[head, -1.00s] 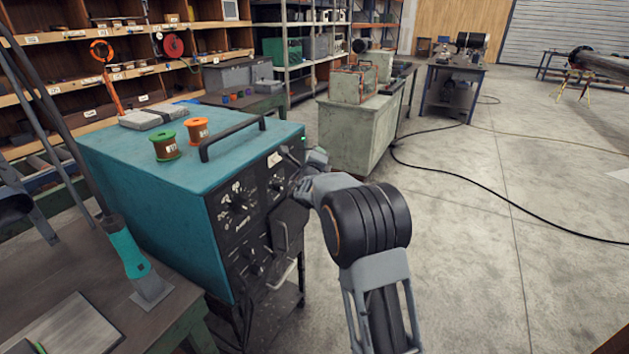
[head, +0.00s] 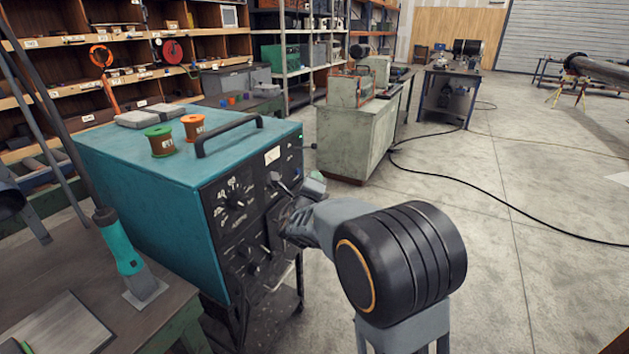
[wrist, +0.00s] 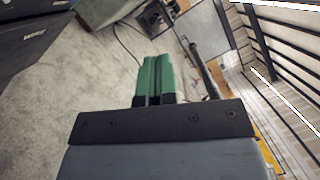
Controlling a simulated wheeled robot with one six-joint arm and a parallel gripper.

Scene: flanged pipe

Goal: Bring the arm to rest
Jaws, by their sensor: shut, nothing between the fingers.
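My gripper (wrist: 155,78) shows in the wrist view as two green fingers, pressed together with nothing between them. I cannot tell whether my arm touches the machine.
The teal machine (head: 130,165) with dials stands close on the left, with green (head: 160,142) and orange (head: 193,128) spools on top. A dark table (head: 95,300) is at the lower left. A pale cabinet (head: 345,140) stands behind.

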